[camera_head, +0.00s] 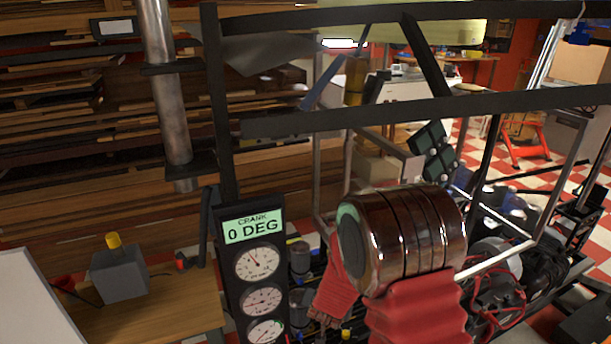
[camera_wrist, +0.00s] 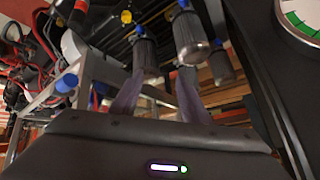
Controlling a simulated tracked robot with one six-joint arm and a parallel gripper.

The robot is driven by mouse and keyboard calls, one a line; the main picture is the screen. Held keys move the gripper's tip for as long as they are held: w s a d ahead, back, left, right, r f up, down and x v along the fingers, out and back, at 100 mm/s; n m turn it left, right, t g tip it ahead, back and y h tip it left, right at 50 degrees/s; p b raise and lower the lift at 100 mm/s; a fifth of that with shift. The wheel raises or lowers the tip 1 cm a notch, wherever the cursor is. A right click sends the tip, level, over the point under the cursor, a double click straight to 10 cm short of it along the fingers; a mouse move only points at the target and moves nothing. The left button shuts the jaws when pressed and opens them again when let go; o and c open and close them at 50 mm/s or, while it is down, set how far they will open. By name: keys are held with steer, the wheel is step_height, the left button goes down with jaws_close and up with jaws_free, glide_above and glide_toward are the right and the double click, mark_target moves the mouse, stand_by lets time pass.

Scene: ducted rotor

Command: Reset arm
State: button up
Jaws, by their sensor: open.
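My gripper (camera_wrist: 158,90) shows in the wrist view as two greyish-purple fingers rising from a dark palm with a small lit indicator. The fingers stand apart with nothing held between them. Dark cylinders with ribbed sides hang beyond the fingertips; whether the fingers touch them I cannot tell. In the head view a shiny brown-metal cylinder above a red pleated sleeve fills the lower centre, and I cannot make out the gripper's fingers there.
A black gauge panel (camera_head: 261,270) reads "CRANK 0 DEG" beside a black frame (camera_head: 370,113). A metal pipe (camera_head: 166,85) stands at left. A grey box with a yellow knob (camera_head: 118,275) sits on a wooden bench (camera_head: 190,305). A cluttered metal rack fills the right.

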steer(key=s+d+r+n+y, duration=0.1)
steer(key=s+r, duration=0.2)
steer(key=r, duration=0.4)
steer(key=s+r+n+g+y, duration=0.1)
steer(key=s+r, duration=0.3)
steer(key=r, duration=0.4)
steer(key=s+d+r+n, duration=0.1)
steer(key=s+r, duration=0.2)
steer(key=r, duration=0.4)
steer(key=s+d+r, duration=0.2)
steer(key=s+r, duration=0.1)
steer(key=s, duration=0.4)
steer(key=s+d+r+g+h, duration=0.1)
steer(key=s+d+r, duration=0.2)
steer(key=s, duration=0.4)
steer(key=s+d+r+n, duration=0.1)
steer(key=s+d+r, duration=0.1)
steer(key=s, duration=0.5)
steer(key=shift+s+d+r, duration=0.3)
steer(key=shift+d+r, duration=0.05)
steer(key=shift+r, duration=0.15)
